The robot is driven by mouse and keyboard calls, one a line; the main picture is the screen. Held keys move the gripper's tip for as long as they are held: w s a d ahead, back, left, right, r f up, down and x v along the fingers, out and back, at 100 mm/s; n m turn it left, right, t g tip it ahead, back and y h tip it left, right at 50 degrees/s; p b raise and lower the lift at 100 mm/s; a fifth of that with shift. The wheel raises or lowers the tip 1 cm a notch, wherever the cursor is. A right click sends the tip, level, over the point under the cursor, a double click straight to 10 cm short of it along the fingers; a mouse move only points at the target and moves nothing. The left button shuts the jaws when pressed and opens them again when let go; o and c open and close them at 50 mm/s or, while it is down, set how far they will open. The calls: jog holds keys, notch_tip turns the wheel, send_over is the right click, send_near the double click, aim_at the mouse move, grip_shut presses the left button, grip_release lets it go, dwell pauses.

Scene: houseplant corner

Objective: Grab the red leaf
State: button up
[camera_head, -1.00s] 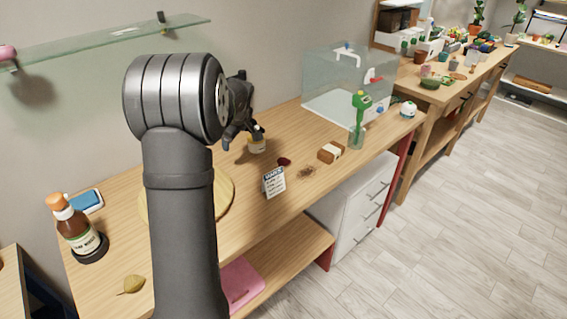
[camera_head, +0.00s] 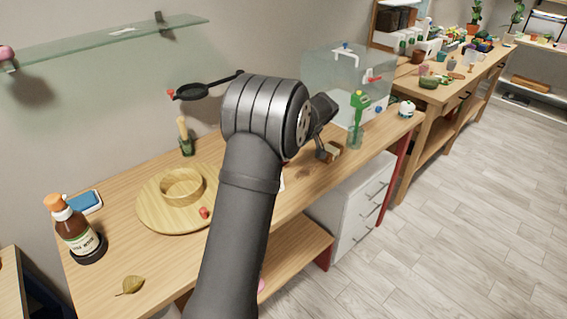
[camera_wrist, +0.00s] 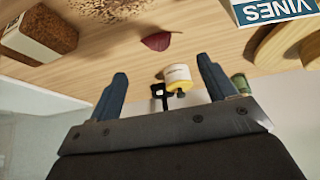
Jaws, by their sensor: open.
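The red leaf (camera_wrist: 160,41) lies on the wooden table in the wrist view, dark red with a pointed tip, just beyond the gap between my fingers. In the head view it is hidden or almost hidden behind my arm. In the head view my gripper (camera_head: 326,150) is above the table near the brown and white block.
The brown and white block (camera_wrist: 38,35), a patch of brown crumbs (camera_wrist: 108,8), a yellow-and-white jar (camera_wrist: 177,77) and a card reading VINES (camera_wrist: 275,10) surround the leaf. A glass tank (camera_head: 345,75) stands at the back. A round wooden board (camera_head: 150,212) lies left.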

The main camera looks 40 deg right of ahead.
jog(key=x, duration=0.9)
jog(key=shift+d+f, duration=0.2)
jog(key=shift+d, duration=0.1)
jog(key=c, duration=1.1)
